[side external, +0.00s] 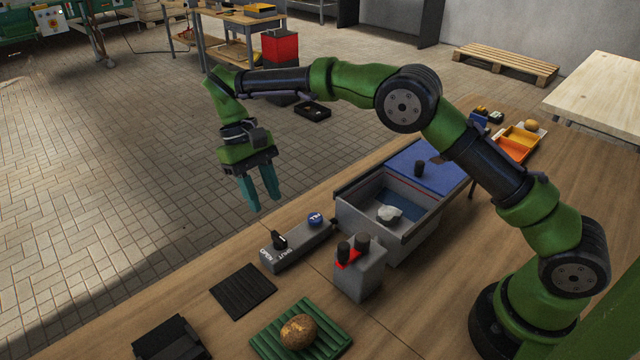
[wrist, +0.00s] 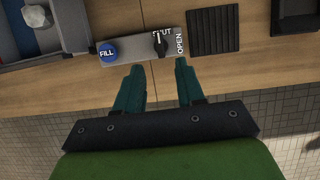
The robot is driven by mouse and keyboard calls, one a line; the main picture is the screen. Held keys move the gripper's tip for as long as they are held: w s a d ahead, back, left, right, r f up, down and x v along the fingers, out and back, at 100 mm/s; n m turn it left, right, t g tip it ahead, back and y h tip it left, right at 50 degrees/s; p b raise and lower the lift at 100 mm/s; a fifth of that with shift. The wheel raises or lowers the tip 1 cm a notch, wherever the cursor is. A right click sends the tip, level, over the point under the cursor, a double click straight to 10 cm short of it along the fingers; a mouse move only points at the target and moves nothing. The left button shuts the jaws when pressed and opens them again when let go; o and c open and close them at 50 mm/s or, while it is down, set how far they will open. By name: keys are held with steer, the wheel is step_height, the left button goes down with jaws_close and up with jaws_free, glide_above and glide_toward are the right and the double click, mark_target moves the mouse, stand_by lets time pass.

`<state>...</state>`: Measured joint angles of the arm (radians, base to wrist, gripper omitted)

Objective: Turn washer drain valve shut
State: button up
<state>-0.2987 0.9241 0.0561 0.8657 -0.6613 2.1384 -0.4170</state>
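The drain valve is a black knob (side external: 280,241) on a grey control panel (side external: 300,248), beside the white labels OPEN and SHUT. In the wrist view the knob (wrist: 161,43) stands just beyond my fingertips and partly covers the word SHUT. I cannot tell for certain which label it points at. A blue FILL button (side external: 315,219) sits at the panel's other end. My gripper (side external: 264,204) is open and empty, fingers pointing down, above and apart from the knob. It also shows in the wrist view (wrist: 159,67). The grey washer basin (side external: 418,236) holds a whitish lump (side external: 388,214).
A grey block with two black knobs (side external: 360,275) stands in front of the basin. A potato (side external: 299,331) lies on a green ribbed tray (side external: 337,334). A black ribbed mat (side external: 243,291) lies near the panel. The table edge runs close behind the panel.

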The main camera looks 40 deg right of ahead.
steer(key=shift+v, duration=1.9)
steer(key=shift+w, duration=0.1)
steer(key=s+d+r+m+t, duration=0.1)
steer(key=s+d+t, duration=0.3)
steer(key=s, duration=0.4)
steer(key=s+d+r+m+t+y, duration=0.1)
steer(key=s+d+r+t, duration=0.2)
steer(key=s+d, duration=0.3)
steer(key=s+d+r+m+t+y, duration=0.1)
steer(key=s+d+r+t, duration=0.3)
steer(key=s, duration=0.6)
steer(key=shift+s+d+r+m+t, duration=0.2)
steer(key=shift+s+d+m+t, duration=0.15)
steer(key=shift+m, duration=0.25)
